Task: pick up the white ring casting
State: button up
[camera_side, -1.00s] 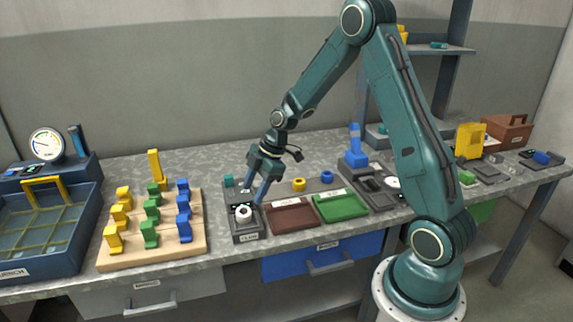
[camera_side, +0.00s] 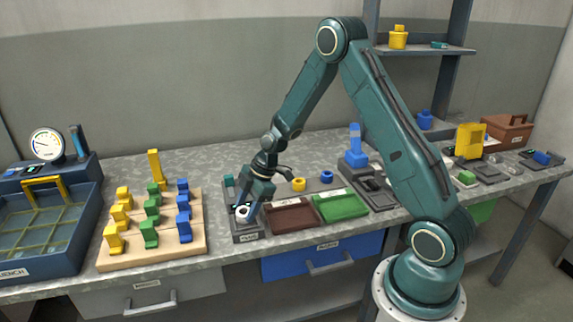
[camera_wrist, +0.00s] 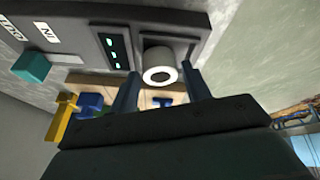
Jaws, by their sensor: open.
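The white ring casting (camera_side: 242,212) sits in a dark grey fixture (camera_side: 247,237) at the bench's front edge. In the wrist view, the ring casting (camera_wrist: 160,75) shows its round face and dark centre hole, inside a pocket of the fixture (camera_wrist: 190,18). My gripper (camera_side: 247,212) is low over the fixture, and its fingers partly cover the casting in the side view. In the wrist view, my gripper (camera_wrist: 162,85) is open, with one blue-grey finger on each side of the casting's lower part. I cannot tell whether either finger touches it.
A maroon tray (camera_side: 291,216) and a green tray (camera_side: 341,206) lie right of the fixture. A wooden board (camera_side: 120,262) with yellow, green and blue blocks stands left. Yellow (camera_side: 298,185) and blue (camera_side: 327,177) rings lie behind the trays.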

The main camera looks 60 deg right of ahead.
jog(key=shift+w+a+f, duration=0.1)
jog(key=shift+a+f, duration=0.05)
jog(key=shift+f, duration=0.25)
jog(key=shift+c, duration=0.5)
jog(key=c, duration=0.8)
jog(key=shift+o, duration=0.2)
jog(key=shift+r, duration=0.1)
notch_tip(320, 180, up, 20)
dwell(0.4)
notch_tip(320, 180, down, 12)
jog(key=g+y, duration=0.1)
jog(key=shift+s+f+n+g, duration=0.25)
jog(key=shift+n+g, duration=0.05)
jog(key=shift+n, duration=0.1)
jog(key=shift+f, duration=0.15)
